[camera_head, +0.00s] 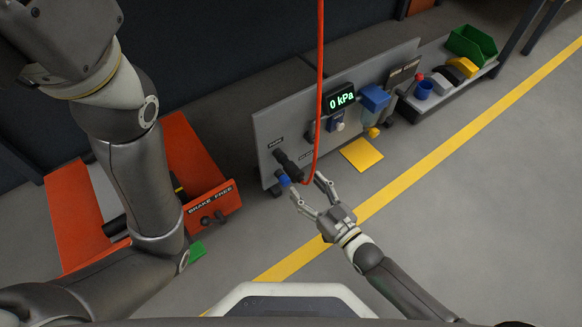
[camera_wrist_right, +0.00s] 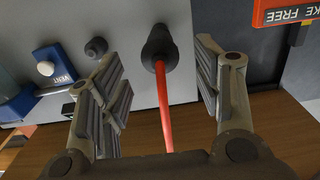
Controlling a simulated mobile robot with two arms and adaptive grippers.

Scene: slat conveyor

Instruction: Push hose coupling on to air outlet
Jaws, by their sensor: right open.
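The red hose (camera_head: 319,80) hangs from above and curves down to a black hose coupling (camera_head: 287,162) at the left part of the grey panel. In the right wrist view, the black coupling (camera_wrist_right: 160,44) is seated against the panel, with its hose running towards me. My right gripper (camera_head: 308,186) is open, its fingers apart on either side of the hose in the wrist view. They do not appear to touch the coupling. A smaller black stub (camera_wrist_right: 96,47), perhaps the air outlet, is beside it. My left gripper is not in view.
The grey panel (camera_head: 270,122) bears a display (camera_head: 341,99) reading "0 kPa" and a blue unit (camera_head: 375,98). An orange frame marked "BRAKE FREE" (camera_head: 212,208) stands at left. A blue knob (camera_head: 284,181) is close to the right gripper. A shelf with a green bin (camera_head: 472,45) is beyond.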

